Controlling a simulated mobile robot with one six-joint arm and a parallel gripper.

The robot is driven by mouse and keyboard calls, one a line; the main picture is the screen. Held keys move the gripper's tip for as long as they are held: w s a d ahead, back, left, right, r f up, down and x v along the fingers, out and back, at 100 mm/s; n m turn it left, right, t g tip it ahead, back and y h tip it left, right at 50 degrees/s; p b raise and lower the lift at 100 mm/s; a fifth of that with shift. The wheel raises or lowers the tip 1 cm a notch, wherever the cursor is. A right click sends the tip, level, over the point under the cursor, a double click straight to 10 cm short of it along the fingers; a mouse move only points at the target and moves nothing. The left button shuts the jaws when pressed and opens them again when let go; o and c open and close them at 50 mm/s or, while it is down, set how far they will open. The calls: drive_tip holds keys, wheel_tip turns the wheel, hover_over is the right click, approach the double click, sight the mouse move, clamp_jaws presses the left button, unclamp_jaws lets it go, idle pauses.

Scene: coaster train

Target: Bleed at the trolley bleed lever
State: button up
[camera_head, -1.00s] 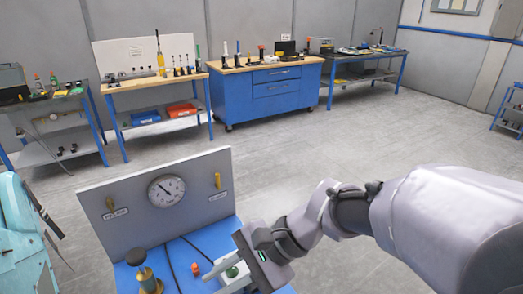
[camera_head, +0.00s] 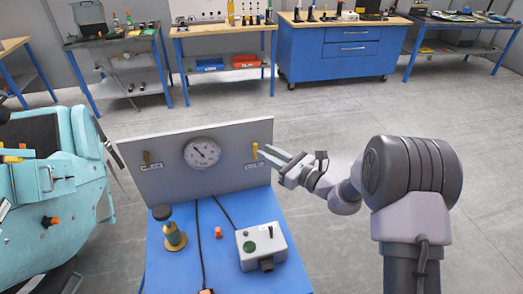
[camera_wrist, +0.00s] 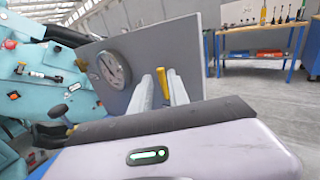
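The blue trolley (camera_head: 165,262) carries an upright grey panel (camera_head: 226,170) with a round gauge (camera_head: 202,153). A yellow lever (camera_head: 255,152) is on the panel's right side and stands upright; a darker brass lever (camera_head: 146,158) is on the left. Their labels are too small to read, so I cannot tell which is marked bleed. My gripper (camera_head: 267,150) is at the right lever, coming from the right. In the wrist view, its two pale fingers (camera_wrist: 160,76) are apart, with the yellow lever (camera_wrist: 163,84) showing between them. Contact is not clear.
On the trolley stand a brass fitting with a dark knob (camera_head: 175,238), a small orange part (camera_head: 218,232) and a grey box with a green button (camera_head: 262,246). A teal machine (camera_head: 50,190) is close on the left. Benches line the back wall; the floor on the right is clear.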

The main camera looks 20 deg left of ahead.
sight(254, 149)
drive_tip(key=shift+x, duration=1.6)
clamp_jaws()
